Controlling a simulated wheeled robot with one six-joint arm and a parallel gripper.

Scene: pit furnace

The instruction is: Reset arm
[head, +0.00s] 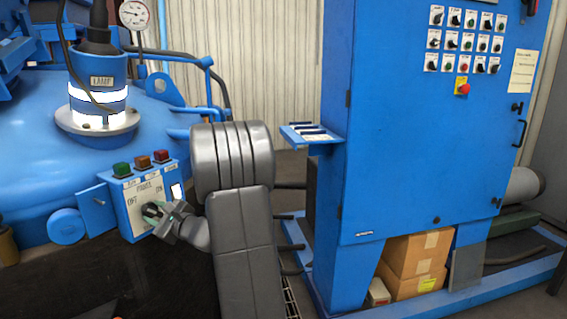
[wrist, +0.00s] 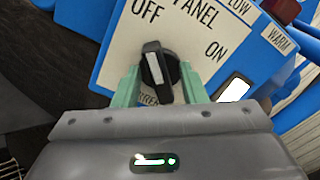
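A white-faced panel box (head: 135,190) on the blue furnace carries a black rotary knob (head: 152,209) between OFF and ON labels. In the wrist view, the knob (wrist: 158,70) has a white stripe that points toward the OFF label. My gripper (head: 160,212) is at the panel, and its green fingers (wrist: 159,78) stand on either side of the knob. The fingers look spread, with gaps between them and the knob's handle. Whether either finger touches the knob's round base I cannot tell.
A blue control cabinet (head: 420,130) with a small side shelf (head: 312,134) stands right of my arm. Cardboard boxes (head: 415,255) sit beneath it.

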